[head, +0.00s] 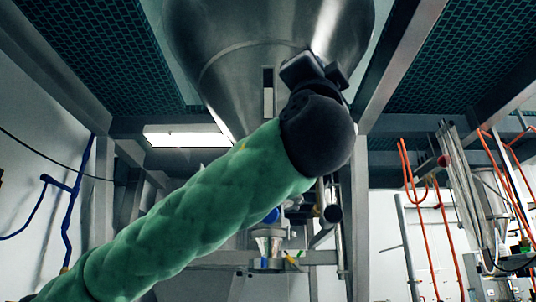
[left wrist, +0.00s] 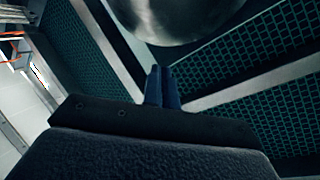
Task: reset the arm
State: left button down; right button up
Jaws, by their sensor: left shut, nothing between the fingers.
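My left arm, in a green padded sleeve, reaches up from the lower left in the head view and ends at a black wrist in front of a large steel hopper (head: 230,60). The left gripper's fingers are hidden behind the wrist in the head view. In the left wrist view my left gripper (left wrist: 161,72) is shut and empty, its two dark fingers together. They point up toward the rounded steel hopper (left wrist: 180,15), apparently apart from it. My right gripper is in neither view.
Green grating platforms (head: 460,55) on grey beams hang overhead on both sides. A grey post (head: 359,225) stands right of the wrist. Orange pipes (head: 413,185) are at the right, blue pipes (head: 75,195) at the left. A small metal funnel (head: 268,245) sits below the arm.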

pick_arm(q)
jog(key=w+a+f+n+g+y, duration=0.35)
jog(key=w+f, duration=0.35)
jog(key=f, duration=0.3)
jog(key=w+a+f+n+g+y, duration=0.2)
jog(key=w+a+f+n+y, duration=0.3)
jog(key=f, duration=0.6)
jog(key=w+a+f+n+g+y, duration=0.1)
jog(key=w+a+f+n+g, duration=0.15)
jog(key=w+f, duration=0.65)
jog(key=w+a+f+n+g, duration=0.1)
jog(key=a+f+g, duration=0.2)
jog(key=f, duration=1.4)
jog(key=w+a+f+n+g, duration=0.1)
jog(key=a+f+g, duration=0.25)
jog(key=f, duration=1.45)
jog(key=s+a+f+n+g, duration=0.15)
jog(key=s+f, duration=0.25)
jog(key=f, duration=0.7)
jog(key=s+a+f+g, duration=0.3)
jog(key=s+f, duration=0.1)
jog(key=f, duration=0.7)
jog(key=s+a+f+n+g, duration=0.15)
jog(key=s+f, duration=0.25)
jog(key=f, duration=0.7)
jog(key=s+f+g, duration=0.6)
jog(key=s+f, duration=1.4)
jog(key=s, duration=0.5)
jog(key=shift+s+f+g+y, duration=0.15)
jog(key=shift+f+g+y, duration=0.2)
